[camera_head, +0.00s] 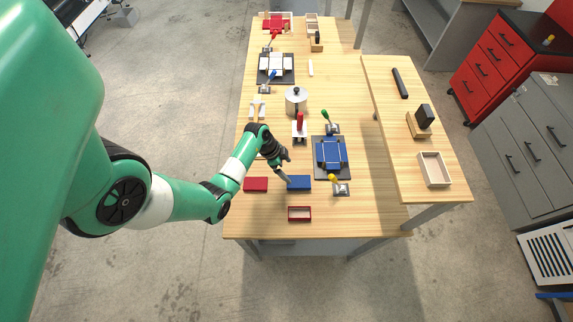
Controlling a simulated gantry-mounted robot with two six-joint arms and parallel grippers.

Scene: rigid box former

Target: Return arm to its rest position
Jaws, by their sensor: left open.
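My left arm comes in from the left, green and white, and reaches over the wooden workbench (340,212). Its black left gripper (286,179) points down at the left end of a blue box (300,183). I cannot tell whether the fingertips touch the box. The gripper is open. My right gripper is not in view.
A red block (256,184) lies left of the blue box, and a red-rimmed open box (299,214) lies nearer the front edge. A blue forming fixture (330,153) with clamps stands to the right. A metal pot (296,101) stands behind. The bench's front right is clear.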

